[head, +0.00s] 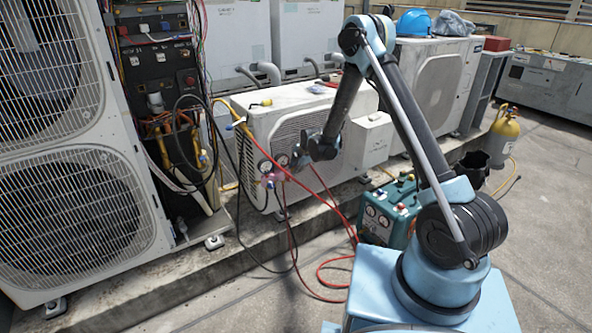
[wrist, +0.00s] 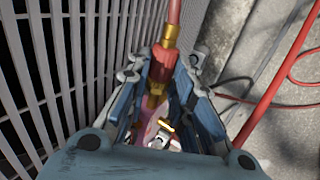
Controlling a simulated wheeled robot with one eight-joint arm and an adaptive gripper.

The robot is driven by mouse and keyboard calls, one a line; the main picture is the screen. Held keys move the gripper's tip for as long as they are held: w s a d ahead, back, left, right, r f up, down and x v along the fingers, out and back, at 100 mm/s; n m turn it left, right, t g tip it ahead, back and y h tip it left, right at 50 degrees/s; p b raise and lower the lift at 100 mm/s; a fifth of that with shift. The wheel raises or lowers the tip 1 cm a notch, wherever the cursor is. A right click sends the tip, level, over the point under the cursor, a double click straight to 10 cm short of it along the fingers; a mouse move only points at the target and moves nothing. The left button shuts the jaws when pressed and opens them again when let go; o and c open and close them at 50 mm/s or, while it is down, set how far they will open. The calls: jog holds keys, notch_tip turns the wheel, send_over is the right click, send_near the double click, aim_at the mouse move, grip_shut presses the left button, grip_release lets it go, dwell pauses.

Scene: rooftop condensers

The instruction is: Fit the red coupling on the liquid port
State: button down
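My gripper (wrist: 164,66) has its fingers on both sides of the red coupling (wrist: 163,64) and appears shut on it. The coupling has brass ends, and a red hose runs from it toward the top of the wrist view. Below it is a pink body with a brass and silver fitting (wrist: 158,138); whether it joins the coupling is unclear. In the head view my gripper (head: 296,160) is beside the pink gauge manifold (head: 271,178), in front of the small condenser's grille. The coupling is too small to make out there. I cannot identify the liquid port.
The white condenser (head: 300,105) stands close behind my gripper; its grille (wrist: 60,70) is left in the wrist view. Red hoses (head: 335,215) hang to the ground near the green recovery machine (head: 388,212). An open electrical cabinet (head: 160,70) with loose wires stands left.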

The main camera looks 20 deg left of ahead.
jog(key=c, duration=2.2)
grip_release()
grip_shut()
jog(key=shift+w+d, duration=0.2)
jog(key=shift+w, duration=0.1)
jog(key=shift+w+d, duration=1.3)
jog(key=shift+w, duration=0.2)
jog(key=shift+w+d, duration=0.1)
